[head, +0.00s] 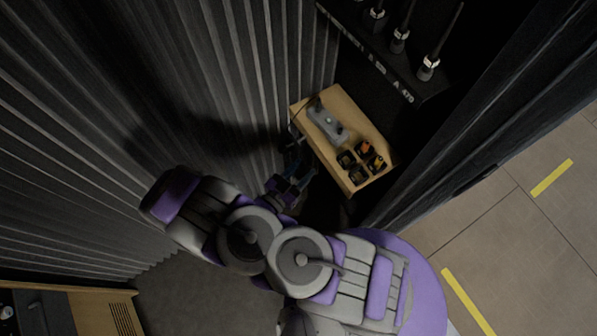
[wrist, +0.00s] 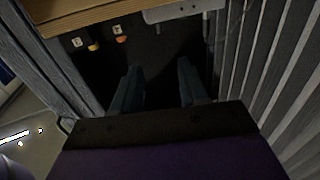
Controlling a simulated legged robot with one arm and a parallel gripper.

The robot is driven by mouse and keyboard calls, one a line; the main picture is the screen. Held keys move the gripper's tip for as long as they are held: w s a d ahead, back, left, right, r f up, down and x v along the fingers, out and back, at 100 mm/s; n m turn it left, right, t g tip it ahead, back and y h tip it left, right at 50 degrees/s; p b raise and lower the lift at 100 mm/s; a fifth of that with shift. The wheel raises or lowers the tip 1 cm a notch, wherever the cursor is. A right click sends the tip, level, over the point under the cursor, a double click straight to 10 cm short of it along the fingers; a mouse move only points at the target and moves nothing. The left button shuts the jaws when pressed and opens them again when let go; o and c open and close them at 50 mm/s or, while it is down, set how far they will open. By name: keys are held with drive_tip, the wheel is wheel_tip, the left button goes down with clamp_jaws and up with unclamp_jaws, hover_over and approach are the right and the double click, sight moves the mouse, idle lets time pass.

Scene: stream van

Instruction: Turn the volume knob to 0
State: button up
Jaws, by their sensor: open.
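A grey device (head: 322,120) with small knobs on its face is set in a wooden panel (head: 370,125) in the head view. I cannot tell which knob is the volume knob, nor read its setting. In the wrist view a pale grey plate (wrist: 185,10) shows at the top edge, with a small dark knob-like piece (wrist: 157,28) at its lower edge. My gripper (wrist: 157,88) is open, its two bluish fingers apart with nothing between them. In the head view my gripper (head: 294,168) is dim, beside the panel's left lower side and apart from the device.
The wooden panel also holds several dark compartments with orange and yellow pieces (head: 364,148). A black rack with handheld radios (head: 429,66) stands above. Dark pleated curtains (head: 225,85) hang close on the left. Open floor (head: 500,240) with yellow marks lies at right.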

drive_tip(key=shift+s+a, duration=0.3)
drive_tip(key=shift+s, duration=0.1)
drive_tip(key=shift+w, duration=0.1)
